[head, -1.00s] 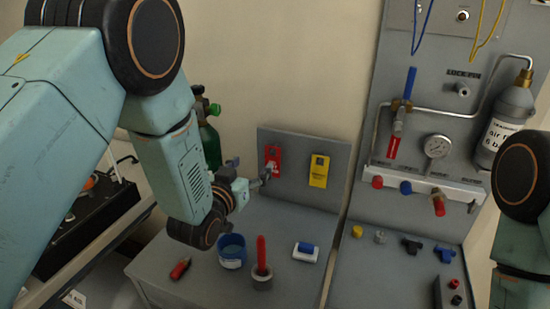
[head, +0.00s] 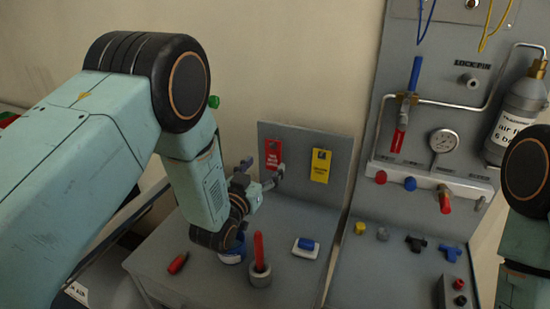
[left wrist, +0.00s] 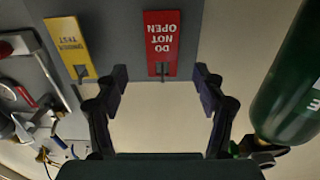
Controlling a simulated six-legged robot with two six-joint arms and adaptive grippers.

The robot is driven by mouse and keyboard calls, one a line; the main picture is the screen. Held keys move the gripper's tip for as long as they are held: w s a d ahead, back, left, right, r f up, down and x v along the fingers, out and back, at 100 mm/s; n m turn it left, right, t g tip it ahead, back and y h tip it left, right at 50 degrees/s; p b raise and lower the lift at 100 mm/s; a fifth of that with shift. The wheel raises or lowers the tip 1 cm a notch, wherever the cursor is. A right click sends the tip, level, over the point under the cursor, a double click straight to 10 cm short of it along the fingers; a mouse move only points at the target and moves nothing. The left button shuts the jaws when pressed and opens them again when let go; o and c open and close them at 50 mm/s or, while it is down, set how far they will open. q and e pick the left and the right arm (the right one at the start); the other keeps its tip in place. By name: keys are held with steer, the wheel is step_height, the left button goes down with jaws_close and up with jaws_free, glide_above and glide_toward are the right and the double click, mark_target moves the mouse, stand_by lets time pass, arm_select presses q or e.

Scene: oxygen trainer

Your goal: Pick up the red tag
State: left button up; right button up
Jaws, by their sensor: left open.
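The red tag (head: 273,151) hangs on the upright grey panel in the head view, its lower part near my left gripper's fingers. In the left wrist view the red tag (left wrist: 162,40) reads "DO NOT OPEN" upside down, with a slot at its end. My left gripper (head: 262,174) is open in front of the panel. In the left wrist view its fingers (left wrist: 163,82) stand apart on either side of the tag's slotted end, with nothing between them. Whether a finger touches the tag cannot be told. My right gripper is out of view.
A yellow tag (head: 320,166) hangs right of the red tag. Below stand a blue cup (head: 232,253), a red stick in a grey holder (head: 260,275) and a blue-and-white block (head: 306,246). A green cylinder (left wrist: 292,85) is close on the right in the left wrist view.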

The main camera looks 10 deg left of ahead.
mark_target(273, 153)
arm_select(q)
steer(key=w, duration=0.4)
steer(key=w+d, duration=0.1)
steer(key=w, duration=0.1)
steer(key=shift+s+a, duration=0.2)
steer(key=shift+c, duration=0.3)
steer(key=shift+w+d, duration=0.15)
steer(key=c, duration=0.6)
steer(key=shift+c, duration=1.2)
steer(key=shift+r, duration=0.1)
